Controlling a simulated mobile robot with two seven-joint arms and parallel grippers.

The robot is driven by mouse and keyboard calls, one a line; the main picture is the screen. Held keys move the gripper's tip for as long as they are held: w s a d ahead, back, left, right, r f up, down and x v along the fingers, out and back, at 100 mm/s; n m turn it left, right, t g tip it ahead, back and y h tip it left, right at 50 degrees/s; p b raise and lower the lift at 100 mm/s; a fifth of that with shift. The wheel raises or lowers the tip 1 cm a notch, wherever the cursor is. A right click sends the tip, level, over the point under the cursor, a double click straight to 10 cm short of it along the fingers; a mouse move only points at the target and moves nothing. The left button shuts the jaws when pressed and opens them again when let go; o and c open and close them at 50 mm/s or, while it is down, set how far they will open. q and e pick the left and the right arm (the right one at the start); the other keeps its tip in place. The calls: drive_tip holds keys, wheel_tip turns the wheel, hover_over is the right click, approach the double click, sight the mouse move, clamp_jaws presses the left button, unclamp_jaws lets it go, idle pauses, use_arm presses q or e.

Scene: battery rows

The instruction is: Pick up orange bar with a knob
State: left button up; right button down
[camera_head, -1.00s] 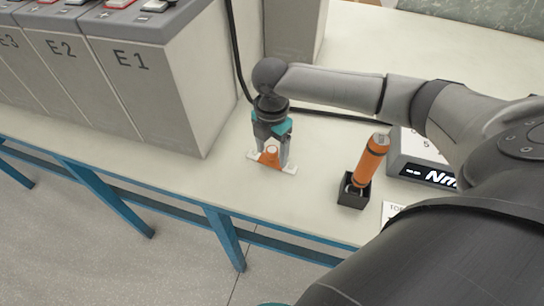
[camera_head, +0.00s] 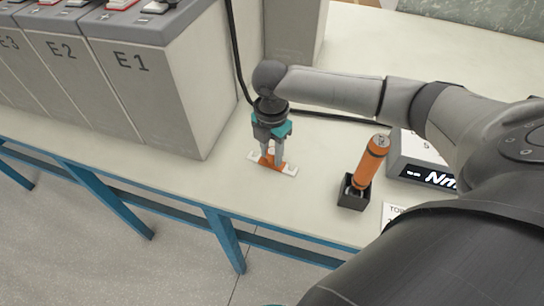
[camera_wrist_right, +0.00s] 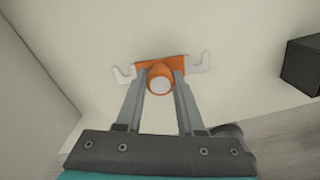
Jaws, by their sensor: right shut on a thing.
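The orange bar with a knob (camera_head: 267,164) lies on the pale table, with a white hooked end on each side. In the right wrist view the orange bar (camera_wrist_right: 177,63) shows its round, pale-topped knob (camera_wrist_right: 160,80) between my fingers. My right gripper (camera_head: 272,160) points down over the middle of the bar. It is shut on the knob, one finger on each side. The bar appears to rest on the table still. My left gripper is not in view.
A grey battery block marked E1 (camera_head: 180,95) stands to the left. An orange-handled tool (camera_head: 371,160) stands in a black holder (camera_head: 354,192) to the right, beside a display box (camera_head: 420,172). A black cable (camera_head: 236,50) runs behind my gripper. The table's front edge is close.

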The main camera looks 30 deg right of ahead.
sight(271, 152)
drive_tip(key=shift+r, duration=0.15)
use_arm(q)
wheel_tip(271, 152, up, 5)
drive_tip(key=p, duration=0.5)
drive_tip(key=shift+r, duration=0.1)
use_arm(e)
wheel_tip(271, 152, up, 20)
idle(2.6)
